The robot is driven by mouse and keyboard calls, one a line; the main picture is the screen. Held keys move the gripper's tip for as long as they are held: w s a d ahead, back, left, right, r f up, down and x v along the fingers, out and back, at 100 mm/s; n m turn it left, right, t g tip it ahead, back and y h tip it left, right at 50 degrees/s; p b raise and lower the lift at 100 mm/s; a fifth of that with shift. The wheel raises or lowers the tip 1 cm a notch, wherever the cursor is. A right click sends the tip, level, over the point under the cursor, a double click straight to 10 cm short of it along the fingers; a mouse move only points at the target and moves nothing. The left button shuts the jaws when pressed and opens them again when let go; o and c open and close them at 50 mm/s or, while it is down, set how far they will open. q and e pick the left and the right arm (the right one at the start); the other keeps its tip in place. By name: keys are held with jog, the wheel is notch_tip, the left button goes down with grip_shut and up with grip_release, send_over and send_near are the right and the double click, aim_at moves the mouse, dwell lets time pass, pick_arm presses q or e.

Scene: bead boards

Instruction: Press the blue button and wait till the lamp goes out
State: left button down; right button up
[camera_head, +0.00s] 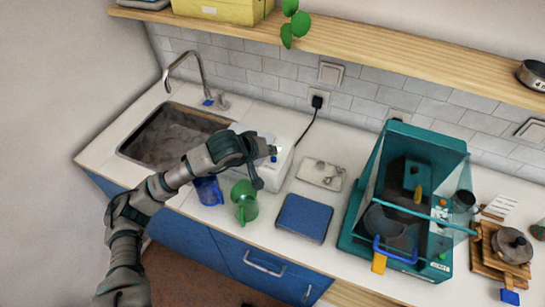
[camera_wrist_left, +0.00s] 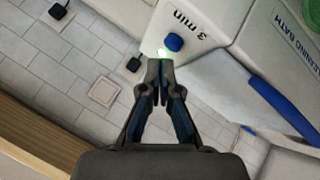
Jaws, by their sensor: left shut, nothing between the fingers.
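The white cleaning bath (camera_head: 277,172) stands on the counter behind my left gripper (camera_head: 270,151), which partly hides it. In the left wrist view its panel reads "3 min" beside a blue button (camera_wrist_left: 173,42). My right gripper is in neither view.
A blue mug (camera_head: 208,191) and a green mug (camera_head: 244,203) stand in front of the bath. A blue pad (camera_head: 304,218) and a teal-framed machine (camera_head: 350,232) are to the right. The sink (camera_head: 150,143) is at left. A black cord runs from the bath to a wall socket (camera_head: 317,98).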

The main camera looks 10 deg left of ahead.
aim_at(271, 161)
pick_arm(q)
jog(key=shift+a, duration=0.15)
jog(key=shift+d, duration=0.35)
jog(key=shift+d+r, duration=0.15)
jog(key=shift+r, duration=0.4)
jog(key=r, duration=0.1)
jog(key=r+p, duration=0.2)
jog(key=r, duration=0.1)
jog(key=shift+a, duration=0.3)
jog(key=shift+d, duration=0.2)
jog(key=shift+a, duration=0.1)
